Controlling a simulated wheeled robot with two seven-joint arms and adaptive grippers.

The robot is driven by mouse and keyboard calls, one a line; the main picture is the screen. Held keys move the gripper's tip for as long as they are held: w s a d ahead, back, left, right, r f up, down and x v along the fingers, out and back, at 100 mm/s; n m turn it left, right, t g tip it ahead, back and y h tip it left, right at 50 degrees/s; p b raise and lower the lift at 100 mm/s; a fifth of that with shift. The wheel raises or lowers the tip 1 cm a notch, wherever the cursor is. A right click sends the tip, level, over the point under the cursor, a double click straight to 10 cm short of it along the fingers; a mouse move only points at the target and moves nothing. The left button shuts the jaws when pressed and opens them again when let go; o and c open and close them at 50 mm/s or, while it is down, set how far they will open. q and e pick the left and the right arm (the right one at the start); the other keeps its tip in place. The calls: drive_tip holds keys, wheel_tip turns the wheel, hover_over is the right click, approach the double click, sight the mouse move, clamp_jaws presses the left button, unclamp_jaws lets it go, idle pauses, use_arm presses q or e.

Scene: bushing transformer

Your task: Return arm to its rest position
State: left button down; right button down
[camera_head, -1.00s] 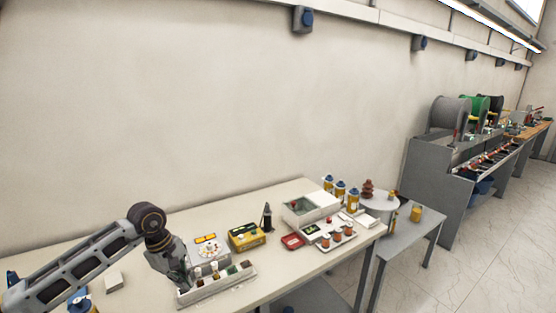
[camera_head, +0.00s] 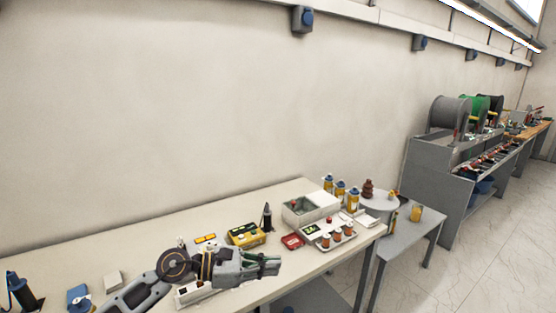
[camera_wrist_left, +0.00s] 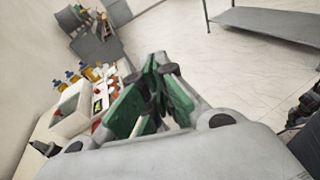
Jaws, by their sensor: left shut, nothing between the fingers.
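My left arm comes in from the lower left in the head view. Its gripper (camera_head: 268,264) points right, above the front part of the light workbench (camera_head: 140,254). In the left wrist view the green-padded fingers (camera_wrist_left: 160,98) are together with nothing between them. The gripper is apart from the objects on the bench. The arm and gripper hide most of the white compartment tray (camera_head: 190,295). My right gripper is in neither view.
A yellow box (camera_head: 246,234), a black pointed tool (camera_head: 267,217), a grey-white open box (camera_head: 311,207) and a red tray (camera_head: 292,240) stand behind and right of the gripper. A side table (camera_head: 408,240) is at right.

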use_arm(q)
drive_tip(key=w+a+r+n+t, duration=0.2)
drive_tip(key=r+n+t, duration=0.3)
drive_tip(key=n, duration=0.4)
drive_tip(key=w+a+r+n+t, duration=0.2)
drive_tip(key=r+n+t, duration=0.2)
drive_tip(key=n+t, duration=0.45)
drive_tip(key=s+a+f+n+g+y, duration=0.2)
drive_tip(key=a+f+n+y, duration=1.35)
drive_tip(key=n, duration=0.85)
drive_tip(key=s+f+n+g, duration=0.55)
drive_tip(key=s+f, duration=0.35)
drive_tip(key=s, duration=0.2)
drive_tip(key=s+f+n+g, duration=0.4)
drive_tip(key=s+f+g, duration=0.3)
drive_tip(key=s, duration=0.4)
drive_tip(key=s+f, duration=0.3)
drive_tip(key=f, duration=3.2)
drive_tip(key=s+a+f, duration=0.2)
drive_tip(key=s+f, duration=0.7)
drive_tip(key=s, duration=0.2)
drive_tip(key=s+a+f+g, duration=0.1)
drive_tip(key=s+a+f, duration=0.1)
drive_tip(key=s+f, duration=0.8)
drive_tip(key=shift+s+a+m+g, duration=0.3)
drive_tip(key=shift+s+a, duration=0.1)
drive_tip(key=shift+s, duration=0.15)
